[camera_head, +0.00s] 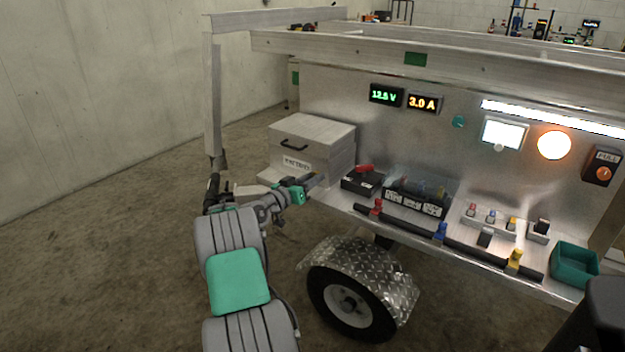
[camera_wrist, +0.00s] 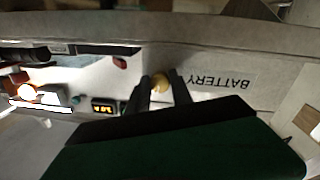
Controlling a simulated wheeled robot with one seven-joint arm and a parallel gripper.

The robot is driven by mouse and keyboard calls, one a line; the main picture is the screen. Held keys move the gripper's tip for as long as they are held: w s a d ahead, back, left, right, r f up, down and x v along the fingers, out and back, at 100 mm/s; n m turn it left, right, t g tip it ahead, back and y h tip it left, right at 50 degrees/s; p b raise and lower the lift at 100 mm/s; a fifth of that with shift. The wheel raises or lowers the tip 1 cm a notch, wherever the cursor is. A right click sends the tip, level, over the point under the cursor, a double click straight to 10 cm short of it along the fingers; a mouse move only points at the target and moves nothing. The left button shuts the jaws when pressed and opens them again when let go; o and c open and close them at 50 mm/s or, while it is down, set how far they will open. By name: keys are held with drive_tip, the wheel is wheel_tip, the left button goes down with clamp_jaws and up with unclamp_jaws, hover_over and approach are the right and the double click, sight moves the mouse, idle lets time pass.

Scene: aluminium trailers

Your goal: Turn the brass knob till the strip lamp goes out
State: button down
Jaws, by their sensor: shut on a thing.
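The brass knob (camera_wrist: 160,82) sits beside the BATTERY label in the wrist view. My gripper (camera_wrist: 161,84) has its two dark fingers on either side of the knob and is shut on it. The strip lamp (camera_head: 553,118) runs along the upper right of the panel and is lit bright white. It also shows lit in the wrist view (camera_wrist: 45,108).
The battery box (camera_head: 310,143) stands close behind my gripper. A black switch block with a red handle (camera_head: 365,169) and a fuse block (camera_head: 415,197) are to the right. Meters read 12.5 V (camera_head: 386,95) and 3.0 A (camera_head: 424,103). A round lamp (camera_head: 554,145) glows. A wheel fender (camera_head: 360,265) juts out below.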

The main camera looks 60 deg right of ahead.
drive_tip(key=shift+f, duration=0.1)
drive_tip(key=shift+f+m+b, duration=0.15)
drive_tip(key=shift+m+b, duration=0.15)
drive_tip(key=shift+b, duration=0.5)
drive_tip(key=m+b, duration=0.1)
drive_tip(key=b, duration=0.3)
drive_tip(key=shift+f+m, duration=0.25)
drive_tip(key=shift+m, duration=0.15)
drive_tip(key=m+b, duration=0.1)
drive_tip(key=b, duration=0.1)
drive_tip(key=shift+r+m+b, duration=0.2)
drive_tip(key=shift+m+b, duration=0.15)
drive_tip(key=shift+m, duration=0.05)
drive_tip(key=shift+r+m+b, duration=0.25)
drive_tip(key=shift+m+b, duration=0.05)
drive_tip(key=shift+m, duration=0.1)
drive_tip(key=shift+r, duration=0.1)
drive_tip(key=c, duration=1.1)
unclamp_jaws()
drive_tip(key=shift+c, duration=0.2)
